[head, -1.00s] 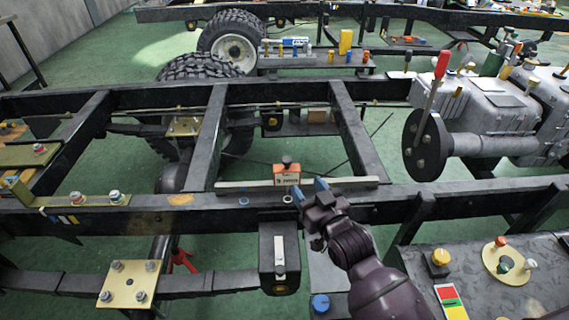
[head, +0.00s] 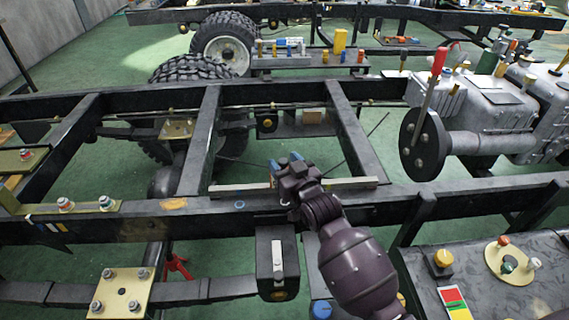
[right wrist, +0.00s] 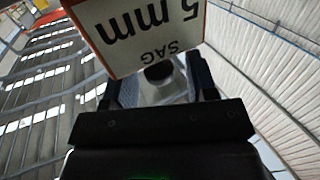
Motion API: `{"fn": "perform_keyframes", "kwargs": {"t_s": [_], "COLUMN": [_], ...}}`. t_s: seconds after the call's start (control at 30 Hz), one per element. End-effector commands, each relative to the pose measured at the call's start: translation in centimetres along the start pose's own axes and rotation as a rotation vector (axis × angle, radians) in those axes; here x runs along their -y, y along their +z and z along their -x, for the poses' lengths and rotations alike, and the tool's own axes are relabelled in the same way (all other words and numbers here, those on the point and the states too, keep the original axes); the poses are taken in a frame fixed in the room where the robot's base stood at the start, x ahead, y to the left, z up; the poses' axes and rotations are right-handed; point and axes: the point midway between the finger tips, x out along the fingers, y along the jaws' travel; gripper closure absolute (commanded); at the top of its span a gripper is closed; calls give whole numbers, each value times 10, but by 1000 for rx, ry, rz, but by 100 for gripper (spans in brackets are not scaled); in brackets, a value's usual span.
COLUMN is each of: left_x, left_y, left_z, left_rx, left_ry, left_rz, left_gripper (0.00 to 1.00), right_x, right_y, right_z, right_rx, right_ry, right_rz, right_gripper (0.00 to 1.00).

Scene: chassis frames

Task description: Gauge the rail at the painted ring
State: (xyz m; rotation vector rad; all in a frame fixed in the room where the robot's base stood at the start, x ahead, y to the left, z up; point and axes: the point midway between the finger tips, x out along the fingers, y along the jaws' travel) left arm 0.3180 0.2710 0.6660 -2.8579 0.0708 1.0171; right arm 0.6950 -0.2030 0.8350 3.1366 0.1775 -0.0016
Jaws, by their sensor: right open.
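The near dark rail (head: 400,207) runs across the head view with a pale straight bar (head: 352,184) lying along its top. My right gripper (head: 286,163) is over the rail and bar, jaws open. A white and orange block marked "SAG 5 mm" (right wrist: 145,30) fills the top of the right wrist view, at the open fingers (right wrist: 165,85). In the head view my gripper hides most of it; I cannot tell whether it lies between the fingers. A small pale blue ring (head: 239,205) shows on the rail's side left of my gripper. My left gripper is not in view.
A dark box with a pale strip (head: 277,262) hangs at the rail's near side. A gold plate with bolts (head: 122,293) is lower left. A dark bench (head: 420,265) with coloured parts is lower right. A grey drivetrain unit (head: 490,110) with a red-handled lever stands at right.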

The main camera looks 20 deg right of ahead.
Motion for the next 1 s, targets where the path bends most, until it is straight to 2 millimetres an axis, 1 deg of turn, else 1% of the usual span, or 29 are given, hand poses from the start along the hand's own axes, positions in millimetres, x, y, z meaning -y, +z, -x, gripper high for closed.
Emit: {"fn": "perform_keyframes", "kwargs": {"t_s": [0.27,0.6,0.83,1.0], "left_x": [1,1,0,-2], "left_y": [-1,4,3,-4], "left_z": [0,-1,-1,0], "left_rx": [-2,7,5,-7], "left_ry": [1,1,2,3], "left_rz": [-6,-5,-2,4], "left_gripper": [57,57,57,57], "right_x": [0,0,0,0], "right_y": [0,0,-1,-3], "right_z": [-1,-1,-1,-1], "right_rx": [0,0,-1,-3], "right_ry": [0,0,0,0], "right_rz": [0,0,0,0], "right_gripper": [48,100,100,100]}}
